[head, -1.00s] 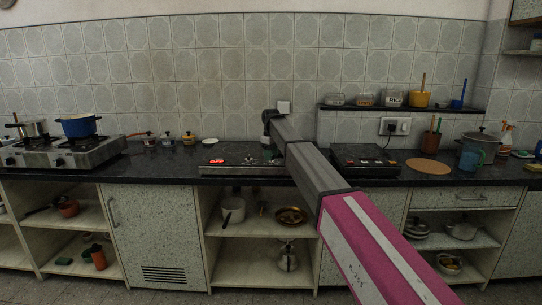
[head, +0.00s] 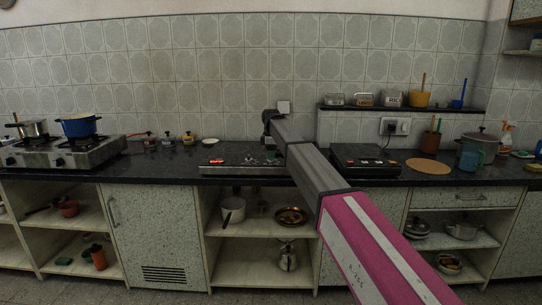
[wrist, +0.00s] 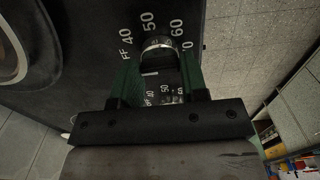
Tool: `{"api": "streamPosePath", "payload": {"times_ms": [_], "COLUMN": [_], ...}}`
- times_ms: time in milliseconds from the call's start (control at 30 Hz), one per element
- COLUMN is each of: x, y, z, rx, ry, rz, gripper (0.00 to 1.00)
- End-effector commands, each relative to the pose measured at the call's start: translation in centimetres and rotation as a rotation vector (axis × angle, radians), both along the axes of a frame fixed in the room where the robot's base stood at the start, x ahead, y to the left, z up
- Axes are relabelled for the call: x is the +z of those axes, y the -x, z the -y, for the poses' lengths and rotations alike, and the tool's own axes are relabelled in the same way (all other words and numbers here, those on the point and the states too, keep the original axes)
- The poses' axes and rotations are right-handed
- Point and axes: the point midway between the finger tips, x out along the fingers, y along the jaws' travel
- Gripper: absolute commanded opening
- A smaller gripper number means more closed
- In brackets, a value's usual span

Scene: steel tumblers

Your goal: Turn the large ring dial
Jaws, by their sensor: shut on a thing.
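The large ring dial (wrist: 158,45) is a silvery round knob in the upper middle of the wrist view. White numbers and part of OFF are printed around it on a black panel. My gripper (wrist: 160,62) has its two green fingers on either side of the dial and is shut on it. A smaller set of numbers shows between the fingers, lower down.
A large ringed round thing (wrist: 14,45) lies at the left of the wrist view. In the head view, a second black appliance (head: 365,160) stands right of my arm. A small white dish (head: 210,141) sits behind the panel, near the tiled wall. The stove (head: 62,148) is far left.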

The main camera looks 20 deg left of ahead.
Motion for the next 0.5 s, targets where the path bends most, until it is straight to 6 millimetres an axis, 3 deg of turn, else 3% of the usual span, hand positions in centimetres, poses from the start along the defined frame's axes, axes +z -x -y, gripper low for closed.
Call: {"api": "streamPosePath", "payload": {"times_ms": [400,433,500], "x": [0.08,0.08,0.07], "y": [-0.05,-0.05,-0.04], "z": [-0.06,-0.06,-0.06], "rx": [0.008,0.008,0.008], "ry": [-0.001,-0.001,-0.001], "rz": [0.002,0.002,0.001], "gripper": [0.17,0.5,0.66]}}
